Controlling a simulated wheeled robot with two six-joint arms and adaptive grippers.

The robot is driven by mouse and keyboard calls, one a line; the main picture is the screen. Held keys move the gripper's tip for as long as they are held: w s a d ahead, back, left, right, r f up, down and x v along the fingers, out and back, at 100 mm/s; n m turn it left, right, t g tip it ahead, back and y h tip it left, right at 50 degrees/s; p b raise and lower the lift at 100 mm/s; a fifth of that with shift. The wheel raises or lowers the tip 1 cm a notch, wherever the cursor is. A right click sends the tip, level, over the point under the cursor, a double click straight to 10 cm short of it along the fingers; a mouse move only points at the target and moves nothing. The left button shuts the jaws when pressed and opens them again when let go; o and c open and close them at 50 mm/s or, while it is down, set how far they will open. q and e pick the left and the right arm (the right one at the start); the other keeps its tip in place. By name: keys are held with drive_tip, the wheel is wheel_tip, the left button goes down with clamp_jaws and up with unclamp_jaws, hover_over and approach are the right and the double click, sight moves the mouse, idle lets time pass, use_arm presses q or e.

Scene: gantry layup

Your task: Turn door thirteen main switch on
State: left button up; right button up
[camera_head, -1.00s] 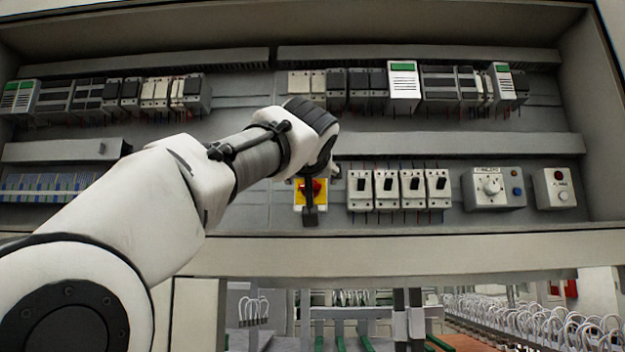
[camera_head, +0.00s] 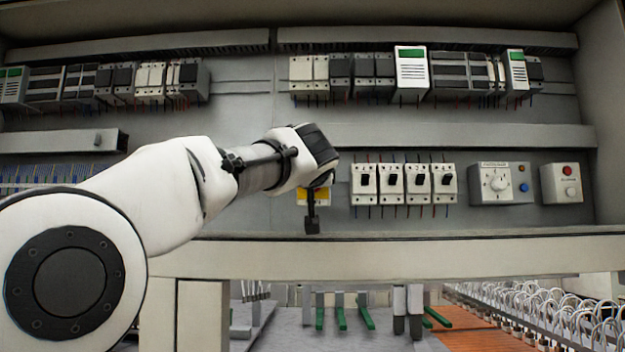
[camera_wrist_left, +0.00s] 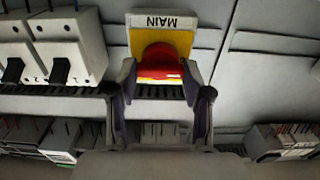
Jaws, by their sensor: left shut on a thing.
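The main switch has a yellow plate (camera_head: 303,197) in the lower middle of the cabinet, mostly hidden behind my left wrist in the head view. In the left wrist view the picture is upside down, with the "MAIN" label (camera_wrist_left: 163,21) above the yellow plate (camera_wrist_left: 139,40) and the red knob (camera_wrist_left: 161,62). My left gripper (camera_wrist_left: 160,80) has one finger on each side of the red knob and is shut on it. In the head view the left gripper (camera_head: 312,205) is at the switch, with one dark finger hanging below the plate. My right gripper is not in view.
A row of white breakers (camera_head: 404,184) is just right of the switch. A grey dial box (camera_head: 499,184) and a box with a red button (camera_head: 562,183) stand farther right. A cabinet ledge (camera_head: 450,250) runs below. Device rows (camera_head: 420,75) line the top.

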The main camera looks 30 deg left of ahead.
use_arm(q)
drive_tip(key=shift+f+m, duration=0.1)
drive_tip(key=shift+m, duration=0.2)
drive_tip(key=shift+r+m+p, duration=0.2)
drive_tip(key=shift+m+p, duration=0.4)
drive_tip(key=shift+m, duration=8.1)
drive_tip(key=shift+r, duration=0.1)
drive_tip(key=o, duration=0.9)
drive_tip(key=shift+o, duration=1.3)
drive_tip(key=shift+w+a, duration=0.1)
drive_tip(key=shift+w+a+f, duration=0.1)
drive_tip(key=shift+a+f, duration=0.05)
drive_tip(key=shift+f, duration=0.15)
